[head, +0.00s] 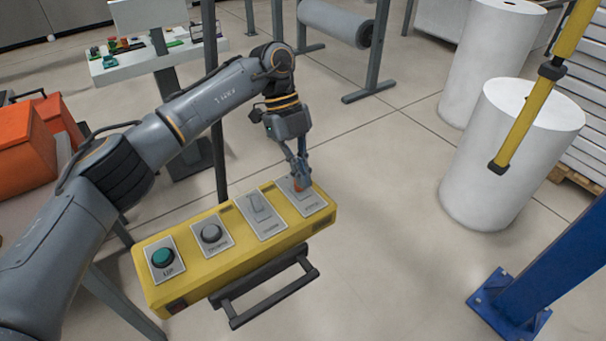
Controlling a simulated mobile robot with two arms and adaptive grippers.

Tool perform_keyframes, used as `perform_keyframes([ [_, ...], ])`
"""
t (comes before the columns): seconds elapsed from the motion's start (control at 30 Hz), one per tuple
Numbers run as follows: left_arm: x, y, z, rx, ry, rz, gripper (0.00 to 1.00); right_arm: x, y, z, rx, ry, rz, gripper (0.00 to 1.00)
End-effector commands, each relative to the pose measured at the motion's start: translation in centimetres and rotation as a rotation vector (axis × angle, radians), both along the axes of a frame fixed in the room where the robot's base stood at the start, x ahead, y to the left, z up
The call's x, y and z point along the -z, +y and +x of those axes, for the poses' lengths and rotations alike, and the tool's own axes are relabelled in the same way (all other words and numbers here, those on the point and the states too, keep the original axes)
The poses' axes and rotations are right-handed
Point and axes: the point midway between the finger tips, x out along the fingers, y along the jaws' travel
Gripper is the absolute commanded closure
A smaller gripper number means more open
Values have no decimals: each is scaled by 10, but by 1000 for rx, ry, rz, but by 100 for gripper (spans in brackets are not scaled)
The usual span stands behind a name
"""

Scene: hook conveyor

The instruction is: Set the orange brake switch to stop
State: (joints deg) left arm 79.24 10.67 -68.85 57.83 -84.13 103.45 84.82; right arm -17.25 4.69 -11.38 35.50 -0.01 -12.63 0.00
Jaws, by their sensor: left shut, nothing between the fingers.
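A yellow control box (262,241) stands in front of me in the head view, with several controls in a row. The orange brake switch (297,190) is on the plate at its far right end and is partly hidden by my left gripper. My left gripper (300,178) is shut with nothing between its fingers, pointing down at the switch. The fingertips are at or just above the switch; I cannot tell whether they touch it. The switch's exact position is hidden. My right gripper is not in view.
The box also carries a green button (163,257), a grey round button (211,233) and a grey switch (259,204). A black handle bar (270,300) juts from its front. A yellow pole (530,110) hangs at the upper right. White rolls (500,160) and a blue post (560,260) stand right.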

Motion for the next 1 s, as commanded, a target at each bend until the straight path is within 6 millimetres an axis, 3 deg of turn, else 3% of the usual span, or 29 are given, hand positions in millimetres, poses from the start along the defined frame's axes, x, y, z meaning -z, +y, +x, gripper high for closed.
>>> perform_keyframes([
  [1.0,-16,0,0,3,-8,7,100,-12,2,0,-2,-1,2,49],
])
